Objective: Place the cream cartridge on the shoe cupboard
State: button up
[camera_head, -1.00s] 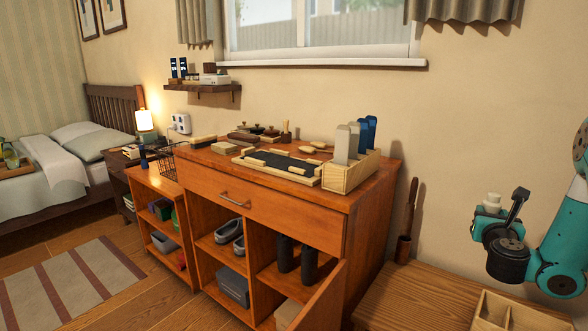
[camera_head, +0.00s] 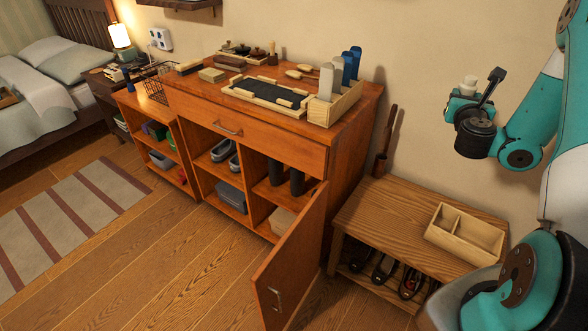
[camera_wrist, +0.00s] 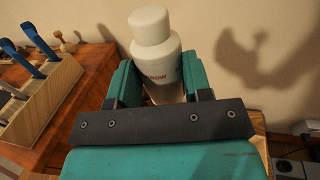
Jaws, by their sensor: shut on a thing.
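The shoe cupboard (camera_head: 265,147) is orange-brown wood with a drawer and open shelves holding shoes and dark boots. Its top also shows at the left in the wrist view (camera_wrist: 88,85).
On the cupboard top are a dark mat tray (camera_head: 297,107), a wooden box with upright brushes (camera_head: 345,103) and small brushes. The cupboard door (camera_head: 292,255) hangs open. A low bench (camera_head: 385,215) with a divided tray (camera_head: 485,240) stands to the right. A shoehorn (camera_head: 386,140) leans between.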

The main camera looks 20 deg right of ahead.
aim_at(283, 197)
jog(key=u, duration=0.55)
jog(key=k, duration=0.6)
jog(key=u, duration=1.05)
jog(key=i, duration=0.95)
jog(key=u, duration=0.3)
jog(key=i, duration=1.05)
jog(key=z, duration=0.75)
jog(key=i, duration=0.6)
jog(key=z, duration=0.45)
